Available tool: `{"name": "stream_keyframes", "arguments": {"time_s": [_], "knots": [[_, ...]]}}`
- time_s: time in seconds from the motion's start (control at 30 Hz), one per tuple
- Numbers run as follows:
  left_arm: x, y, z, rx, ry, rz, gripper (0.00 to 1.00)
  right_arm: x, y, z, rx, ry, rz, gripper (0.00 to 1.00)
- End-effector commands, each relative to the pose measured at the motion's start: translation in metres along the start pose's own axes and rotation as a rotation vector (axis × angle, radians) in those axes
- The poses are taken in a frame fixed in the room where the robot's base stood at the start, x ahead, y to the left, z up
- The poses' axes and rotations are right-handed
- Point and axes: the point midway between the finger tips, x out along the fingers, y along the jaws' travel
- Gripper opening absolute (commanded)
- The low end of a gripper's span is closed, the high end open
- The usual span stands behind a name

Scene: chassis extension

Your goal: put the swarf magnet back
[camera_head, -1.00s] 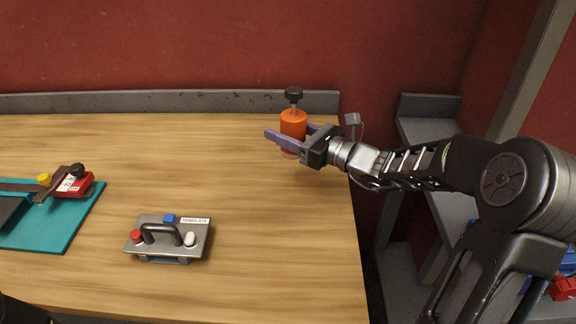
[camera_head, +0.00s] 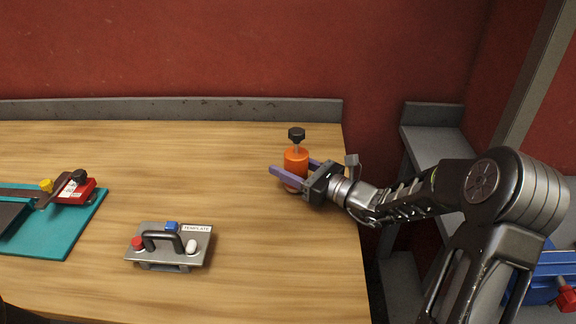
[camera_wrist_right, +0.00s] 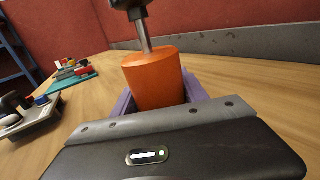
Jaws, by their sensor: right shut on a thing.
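The swarf magnet looks to be the orange cylinder (camera_head: 296,160) with a metal stem and a black knob on top. It is upright over the back right part of the wooden table; I cannot tell whether its base touches the wood. My right gripper (camera_head: 293,176) has its purple fingers shut on the orange body, one on each side. In the right wrist view the orange body (camera_wrist_right: 155,80) sits between the fingers, its lower part hidden by the gripper. My left gripper is not in view.
A metal template plate (camera_head: 168,246) with a black handle and coloured knobs lies at the front middle. A teal mat (camera_head: 62,232) with a red clamp block (camera_head: 77,189) is at the left. A grey ledge (camera_head: 180,109) runs along the back. The table between is clear.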

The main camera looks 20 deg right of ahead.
Motion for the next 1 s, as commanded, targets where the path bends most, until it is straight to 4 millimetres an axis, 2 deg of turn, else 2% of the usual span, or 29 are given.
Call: {"name": "stream_keyframes", "arguments": {"time_s": [0.27,0.3,0.53,0.9,1.0], "knots": [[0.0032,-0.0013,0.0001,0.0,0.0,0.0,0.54,0.0002,0.0001,-0.003,0.0,-0.001,0.0,0.05],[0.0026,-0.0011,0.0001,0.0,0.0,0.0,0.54,0.0002,0.0001,-0.0026,0.0,0.0,0.0,0.53],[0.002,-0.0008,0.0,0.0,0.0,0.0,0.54,0.0001,0.0001,-0.0021,0.0,0.0,0.0,0.72],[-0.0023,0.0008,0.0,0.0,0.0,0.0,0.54,0.0001,0.0,0.0032,0.0,0.0,0.0,0.73],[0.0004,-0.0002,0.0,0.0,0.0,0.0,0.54,-0.0093,-0.0006,0.0001,0.0,0.002,-0.002,0.73]]}}
